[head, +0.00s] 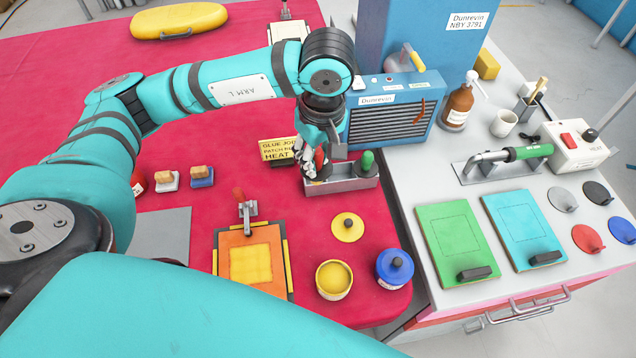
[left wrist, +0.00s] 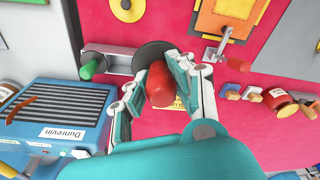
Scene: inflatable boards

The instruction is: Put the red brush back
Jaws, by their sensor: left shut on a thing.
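The red brush (left wrist: 160,88) is between the fingers of my left gripper (head: 318,168), its rounded red end facing the left wrist camera. In the head view only a little red shows between the fingers. My left gripper (left wrist: 160,82) is shut on it, over the left end of a grey holder (head: 345,184). The holder also shows in the left wrist view (left wrist: 118,57). A green-handled brush (head: 368,163) stands upright in the holder's right end. The red brush's lower end is hidden, so I cannot tell whether it touches the holder. My right gripper is out of view.
A blue box (head: 390,110) with a grille stands behind the holder. A yellow sign (head: 277,149) is close to its left. A yellow lid (head: 348,227), a yellow pot (head: 333,280) and a blue pot (head: 394,268) are in front.

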